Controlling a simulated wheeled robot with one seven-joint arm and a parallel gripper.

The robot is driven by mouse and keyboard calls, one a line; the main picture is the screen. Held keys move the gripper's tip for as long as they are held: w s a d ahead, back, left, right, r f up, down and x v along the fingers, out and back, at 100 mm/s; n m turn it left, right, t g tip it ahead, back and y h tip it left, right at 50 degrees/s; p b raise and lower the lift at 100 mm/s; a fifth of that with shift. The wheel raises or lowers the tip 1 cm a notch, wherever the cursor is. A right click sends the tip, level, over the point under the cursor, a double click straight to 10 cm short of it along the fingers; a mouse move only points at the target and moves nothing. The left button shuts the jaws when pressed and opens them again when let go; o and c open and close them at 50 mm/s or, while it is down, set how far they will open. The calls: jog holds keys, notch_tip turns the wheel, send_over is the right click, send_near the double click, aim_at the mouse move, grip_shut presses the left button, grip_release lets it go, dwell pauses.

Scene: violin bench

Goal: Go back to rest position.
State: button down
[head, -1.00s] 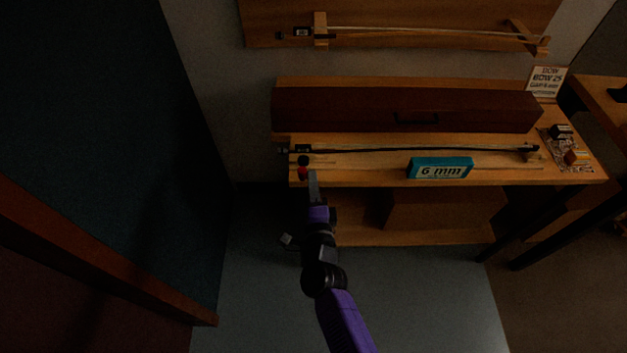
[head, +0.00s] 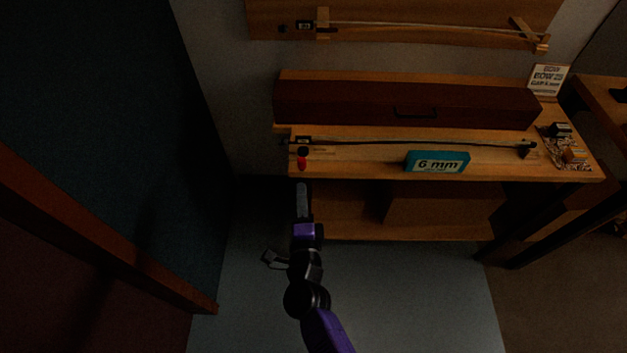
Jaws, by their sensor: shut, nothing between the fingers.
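My gripper (head: 302,190) is shut and empty in the head view. It is at the end of my purple and black arm, which reaches up from the bottom of the picture. Its tip shows just below the front edge of the wooden bench (head: 500,172), near the left end, apart from the things on the bench. How far it is in front of the edge I cannot tell exactly.
On the bench, a violin bow (head: 420,143) lies along its length. A red and black item (head: 302,162) stands at the front left, a teal "6 mm" block (head: 437,162) at centre. Behind is a long brown case (head: 350,104). A dark wall (head: 110,110) is left; floor (head: 400,290) is clear.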

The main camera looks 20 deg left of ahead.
jog(key=shift+s+a, duration=0.3)
jog(key=shift+s, duration=0.25)
jog(key=shift+s+a, duration=0.25)
jog(key=shift+s, duration=0.25)
notch_tip(320, 180, up, 6)
jog(key=s+n+y, duration=0.2)
jog(key=s+n, duration=0.1)
jog(key=n, duration=0.3)
jog(key=s+d+r+n+h, duration=0.2)
jog(key=s+d, duration=0.8)
jog(key=d, duration=0.2)
jog(key=s+d+r+n+g+h, duration=0.1)
jog(key=s+d+r+n+h, duration=0.2)
jog(key=s+d, duration=0.7)
jog(key=s+d+r+n+g+h, duration=0.1)
jog(key=s+d+r+n+h, duration=0.2)
jog(key=s+d, duration=0.8)
jog(key=d, duration=0.3)
jog(key=shift+r+b, duration=0.15)
jog(key=shift+b, duration=0.15)
